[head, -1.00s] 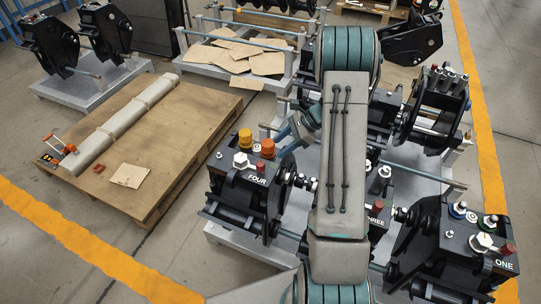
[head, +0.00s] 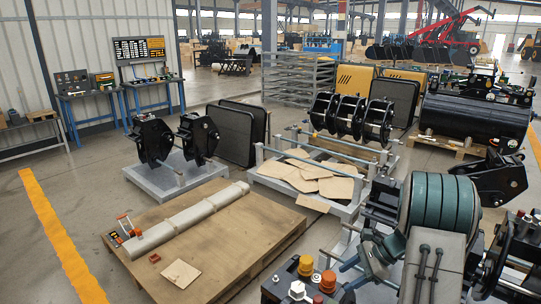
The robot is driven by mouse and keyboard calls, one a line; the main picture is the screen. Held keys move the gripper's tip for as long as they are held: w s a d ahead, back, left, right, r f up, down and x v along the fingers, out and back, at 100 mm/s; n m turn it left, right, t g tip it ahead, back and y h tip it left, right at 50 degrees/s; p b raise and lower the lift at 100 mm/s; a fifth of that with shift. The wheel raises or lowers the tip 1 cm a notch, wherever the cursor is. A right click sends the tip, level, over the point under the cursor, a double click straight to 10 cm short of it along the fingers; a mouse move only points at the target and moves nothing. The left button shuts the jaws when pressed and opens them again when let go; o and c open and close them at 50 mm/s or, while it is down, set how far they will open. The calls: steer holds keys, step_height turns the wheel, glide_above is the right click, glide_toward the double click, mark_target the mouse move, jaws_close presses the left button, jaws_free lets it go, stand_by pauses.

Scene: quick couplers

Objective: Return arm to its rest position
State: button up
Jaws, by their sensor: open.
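My arm shows at the lower right of the head view, as a grey link with teal ringed joints. It stands in front of the coupler rack and hides part of it. My gripper cannot be made out. A black coupler (head: 290,285) with orange caps is cut off by the bottom edge, left of my arm. Another black coupler (head: 498,178) stands right of my arm's upper joint.
A wooden pallet (head: 262,228) carries a long grey roll (head: 190,218). A metal rack (head: 345,208) holds cardboard sheets (head: 318,177). Two black couplers stand on a grey stand (head: 168,183). Blue workbenches (head: 95,95) are at the back left. Open floor lies left.

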steer(key=s+a+r+n+g+h, duration=0.1)
steer(key=s+a+r+n+h, duration=0.3)
steer(key=s+a+r+n, duration=0.6)
steer(key=s+r+n+t+h, duration=0.1)
steer(key=s+r+n+h, duration=0.1)
steer(key=s, duration=0.5)
steer(key=s+r+n+t+h, duration=0.2)
steer(key=s+r+n, duration=0.2)
steer(key=s+n, duration=0.2)
steer(key=shift+s+a, duration=0.4)
steer(key=shift+s, duration=0.05)
